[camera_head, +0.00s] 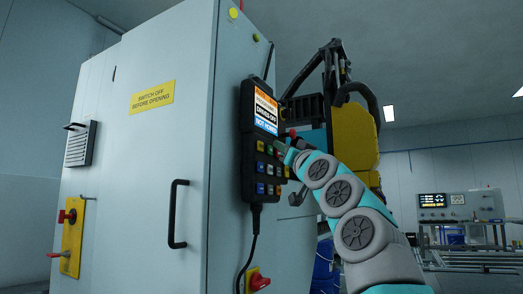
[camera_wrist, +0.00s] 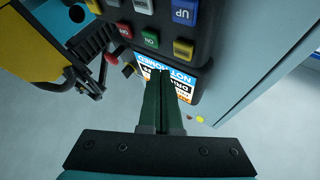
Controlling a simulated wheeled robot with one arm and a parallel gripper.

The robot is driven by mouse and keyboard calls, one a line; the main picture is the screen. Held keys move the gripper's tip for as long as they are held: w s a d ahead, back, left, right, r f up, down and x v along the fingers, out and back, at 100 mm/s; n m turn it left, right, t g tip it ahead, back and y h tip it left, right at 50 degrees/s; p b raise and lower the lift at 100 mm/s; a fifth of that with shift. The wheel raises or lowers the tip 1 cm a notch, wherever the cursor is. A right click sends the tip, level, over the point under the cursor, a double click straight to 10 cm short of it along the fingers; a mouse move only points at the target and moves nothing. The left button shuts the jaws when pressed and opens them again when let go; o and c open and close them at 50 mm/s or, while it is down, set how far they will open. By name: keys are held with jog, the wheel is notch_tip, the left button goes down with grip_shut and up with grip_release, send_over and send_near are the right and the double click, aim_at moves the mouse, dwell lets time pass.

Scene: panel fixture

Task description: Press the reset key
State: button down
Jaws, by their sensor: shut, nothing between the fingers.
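The black pendant (camera_head: 248,150) hangs on the side of the grey cabinet, with a lit screen (camera_head: 266,111) above rows of coloured keys. My gripper (camera_head: 279,144) is at the pendant's right edge, near the top key row. In the wrist view the pendant appears upside down. My shut, dark green fingers (camera_wrist: 163,76) point at its face, close to a green key (camera_wrist: 150,39) and overlapping the screen (camera_wrist: 181,78). A red key (camera_wrist: 125,30) and a yellow key (camera_wrist: 184,48) flank the green one. I cannot tell which key is reset, or whether the fingertips touch.
The cabinet (camera_head: 150,140) has a black handle (camera_head: 176,214) and a red-and-yellow switch plate (camera_head: 72,237). A cable hangs below the pendant. A yellow-and-black machine (camera_head: 352,135) stands behind my arm. A control console (camera_head: 460,206) is at far right.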

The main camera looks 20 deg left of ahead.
jog(key=d, duration=0.3)
jog(key=shift+s+b, duration=0.1)
jog(key=shift+b, duration=0.3)
dwell(0.5)
